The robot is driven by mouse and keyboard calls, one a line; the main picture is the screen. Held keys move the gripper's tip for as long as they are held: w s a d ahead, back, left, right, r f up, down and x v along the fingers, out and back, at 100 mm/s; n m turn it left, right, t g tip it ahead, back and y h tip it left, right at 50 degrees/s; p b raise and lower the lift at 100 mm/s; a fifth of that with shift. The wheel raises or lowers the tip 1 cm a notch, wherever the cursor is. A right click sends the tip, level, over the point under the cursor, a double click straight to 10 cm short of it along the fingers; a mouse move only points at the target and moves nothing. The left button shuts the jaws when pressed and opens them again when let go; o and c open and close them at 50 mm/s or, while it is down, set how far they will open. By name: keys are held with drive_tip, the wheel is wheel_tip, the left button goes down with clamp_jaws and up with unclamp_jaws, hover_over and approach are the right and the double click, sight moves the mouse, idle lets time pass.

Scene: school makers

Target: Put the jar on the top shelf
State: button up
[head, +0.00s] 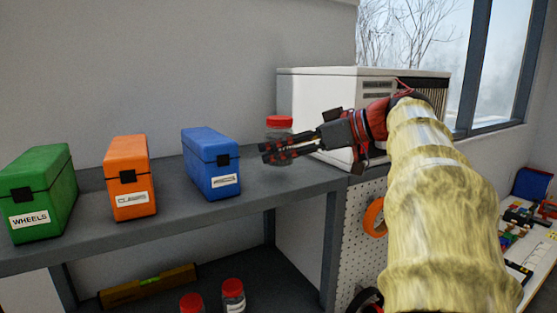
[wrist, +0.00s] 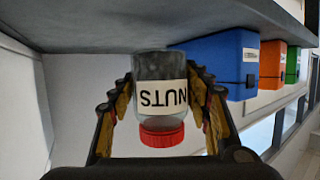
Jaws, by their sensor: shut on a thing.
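The jar is clear with a red lid (head: 279,122) and a white label reading NUTS. My gripper (head: 288,150) is shut on the jar, with its fingers on both sides of the glass. The wrist view is upside down and shows the jar (wrist: 160,68) between the fingers (wrist: 160,105), lid downward in the picture, so it is upright. The jar is at the right end of the grey top shelf (head: 265,205), right of the blue box. I cannot tell whether its base touches the shelf. The fingers hide part of the jar in the head view.
On the top shelf stand a green WHEELS box (head: 40,190), an orange box (head: 130,180) and a blue box (head: 212,165). A white machine (head: 320,105) stands behind my gripper. Two red-lidded jars (head: 233,295) and a level (head: 148,287) are on the lower shelf.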

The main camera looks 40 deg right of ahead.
sight(280, 162)
drive_tip(key=shift+f, duration=1.55)
drive_tip(key=shift+d+f, duration=0.15)
drive_tip(key=o, duration=1.4)
drive_tip(key=shift+o, duration=0.5)
drive_tip(key=shift+f, duration=0.1)
drive_tip(key=shift+r, duration=0.2)
drive_tip(key=b+v, duration=0.1)
drive_tip(key=v, duration=1.1)
